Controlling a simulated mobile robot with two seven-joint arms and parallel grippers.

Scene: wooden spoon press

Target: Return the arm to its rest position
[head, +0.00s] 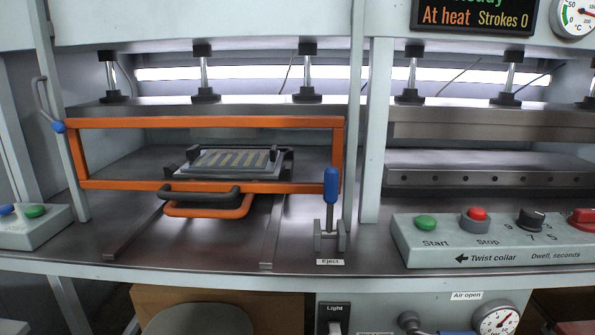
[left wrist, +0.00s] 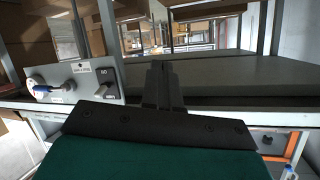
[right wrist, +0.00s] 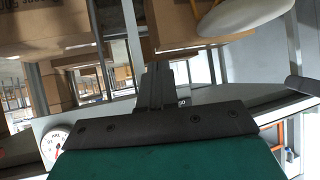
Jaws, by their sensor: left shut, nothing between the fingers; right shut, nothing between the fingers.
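My left gripper (left wrist: 163,85) shows only in the left wrist view, with its dark fingers together and nothing between them. My right gripper (right wrist: 156,86) shows only in the right wrist view, also shut and empty. Neither arm shows in the head view. The press stands in front of me with its orange guard frame (head: 205,123) around the left opening. Inside it a tray (head: 232,162) with several pale wooden strips lies on the lower plate. A dark handle (head: 199,193) and an orange handle (head: 209,211) project at its front.
The blue-handled eject lever (head: 331,187) stands upright at the bench's front. A control box (head: 490,243) with start and stop buttons sits at the right. A smaller button box (head: 33,226) is at the far left. The display (head: 475,17) reads "At heat" and "Strokes 0".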

